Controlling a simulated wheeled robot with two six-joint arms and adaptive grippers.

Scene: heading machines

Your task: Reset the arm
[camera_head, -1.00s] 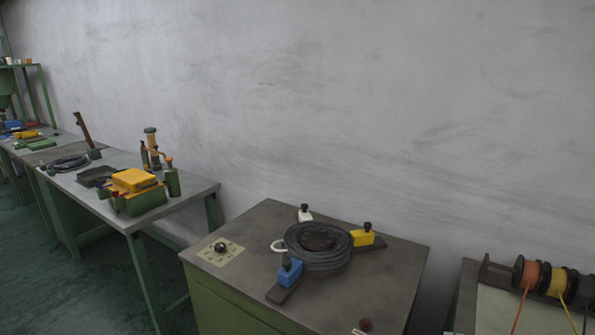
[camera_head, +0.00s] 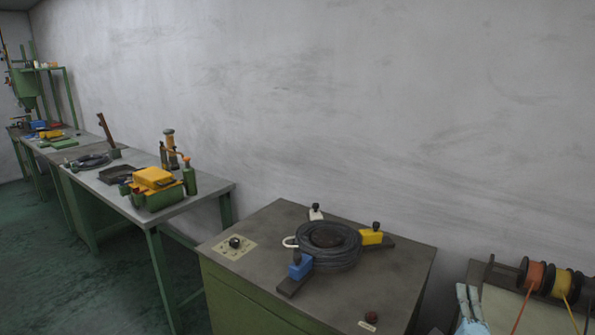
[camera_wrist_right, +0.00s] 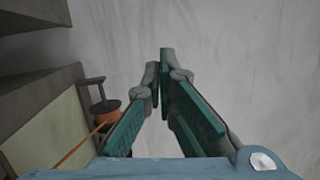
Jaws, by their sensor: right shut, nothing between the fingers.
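My right gripper (camera_head: 467,296) shows at the lower right of the head view, in front of the bench with the wire spools. In the right wrist view my right gripper (camera_wrist_right: 158,70) has its teal-padded fingers drawn together at the tips, with nothing between them. It is in free air with the grey wall behind it. My left gripper is in neither view.
A green cabinet (camera_head: 225,261) carries a black cable coil (camera_head: 330,257) with blue, yellow and white clamps. An orange spool (camera_head: 532,272) stands at right, and also left of the fingers in the wrist view (camera_wrist_right: 105,108). A workbench (camera_head: 200,200) with tools runs along the wall.

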